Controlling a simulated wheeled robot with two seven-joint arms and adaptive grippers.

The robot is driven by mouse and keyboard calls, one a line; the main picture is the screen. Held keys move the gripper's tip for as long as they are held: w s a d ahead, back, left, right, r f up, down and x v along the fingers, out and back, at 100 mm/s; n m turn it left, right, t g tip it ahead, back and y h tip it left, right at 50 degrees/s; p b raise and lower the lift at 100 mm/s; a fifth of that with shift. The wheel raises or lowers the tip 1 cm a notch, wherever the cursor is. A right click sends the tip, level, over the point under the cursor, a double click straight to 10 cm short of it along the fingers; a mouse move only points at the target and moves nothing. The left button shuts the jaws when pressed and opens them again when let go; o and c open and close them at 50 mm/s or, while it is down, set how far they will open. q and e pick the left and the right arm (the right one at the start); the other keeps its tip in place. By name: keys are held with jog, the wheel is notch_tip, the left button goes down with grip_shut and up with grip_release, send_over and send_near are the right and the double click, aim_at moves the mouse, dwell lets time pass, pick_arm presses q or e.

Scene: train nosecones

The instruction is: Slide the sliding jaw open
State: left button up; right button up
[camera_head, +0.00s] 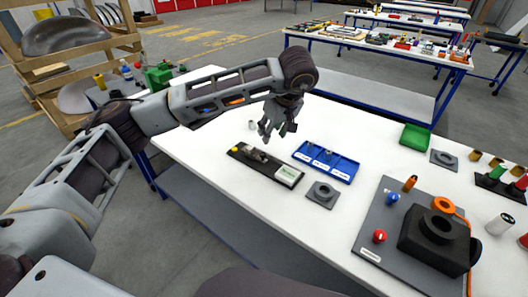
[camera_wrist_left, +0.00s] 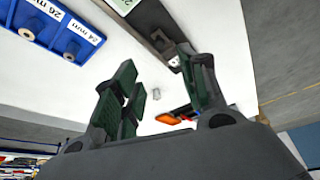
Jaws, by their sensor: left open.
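A dark narrow fixture board (camera_head: 270,173) lies on the white table, with a small grey metal jaw piece (camera_head: 257,155) near its middle. A yellow knob (camera_head: 236,150) is at its left end and a pale label (camera_head: 287,172) at its right. I cannot tell how far the jaw is slid. My left gripper (camera_head: 276,132) is above and behind the board, pointing down, apart from it. In the left wrist view, its green-padded fingers (camera_wrist_left: 163,92) are spread and empty, and the board (camera_wrist_left: 147,18) shows beyond them. My right gripper is not in view.
A blue tray (camera_head: 326,161) labelled in mm lies right of the board, with a grey square plate (camera_head: 322,194) in front. A grey base (camera_head: 370,240) with a black block and coloured knobs is at front right. A green bin (camera_head: 415,137) stands behind. A small pale cylinder (camera_head: 251,125) stands near the gripper.

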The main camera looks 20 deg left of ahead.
aim_at(263, 154)
pick_arm(q)
jog(key=shift+x, duration=6.95)
jog(key=shift+s, duration=0.1)
grip_shut()
jog(key=shift+d, duration=0.1)
